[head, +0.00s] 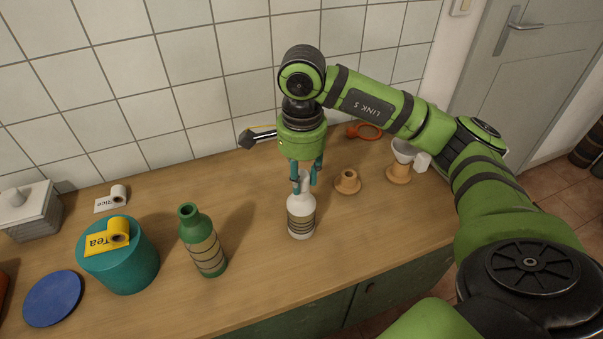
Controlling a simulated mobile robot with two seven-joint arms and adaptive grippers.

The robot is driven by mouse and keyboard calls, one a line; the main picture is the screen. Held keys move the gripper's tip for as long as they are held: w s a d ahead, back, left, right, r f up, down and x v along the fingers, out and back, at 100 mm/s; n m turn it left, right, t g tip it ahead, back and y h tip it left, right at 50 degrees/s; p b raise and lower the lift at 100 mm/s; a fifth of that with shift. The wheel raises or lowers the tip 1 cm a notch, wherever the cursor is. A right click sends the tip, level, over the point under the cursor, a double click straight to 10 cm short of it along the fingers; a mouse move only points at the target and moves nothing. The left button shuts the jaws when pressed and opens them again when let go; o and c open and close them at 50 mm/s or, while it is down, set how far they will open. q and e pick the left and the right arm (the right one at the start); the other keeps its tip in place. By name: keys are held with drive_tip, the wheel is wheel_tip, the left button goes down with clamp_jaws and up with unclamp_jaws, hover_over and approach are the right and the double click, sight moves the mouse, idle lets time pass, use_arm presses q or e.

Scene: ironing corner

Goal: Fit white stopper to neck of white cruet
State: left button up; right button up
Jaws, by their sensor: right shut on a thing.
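The white cruet (301,222), with tan and dark bands round its body, stands upright on the wooden counter. My right gripper (306,184) points straight down over it, with its teal fingers on either side of the top of the neck. It is shut on a small pale piece between the fingertips, seemingly the white stopper (301,178). The fingers partly hide this piece and the cruet's mouth, so I cannot tell whether the stopper sits in the neck or just above it. My left gripper is not in view.
A green banded bottle (204,243) and a teal canister (124,266) with a yellow Tea tag stand left. A blue disc (53,298) lies farther left. Right of the cruet are a wooden cup-like piece (347,184) and a white funnel-like piece (403,151). The tiled wall is behind.

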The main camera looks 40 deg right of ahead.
drive_tip(key=o, duration=1.1)
wheel_tip(320, 180, up, 12)
drive_tip(key=shift+r, duration=0.1)
drive_tip(key=shift+s, duration=0.1)
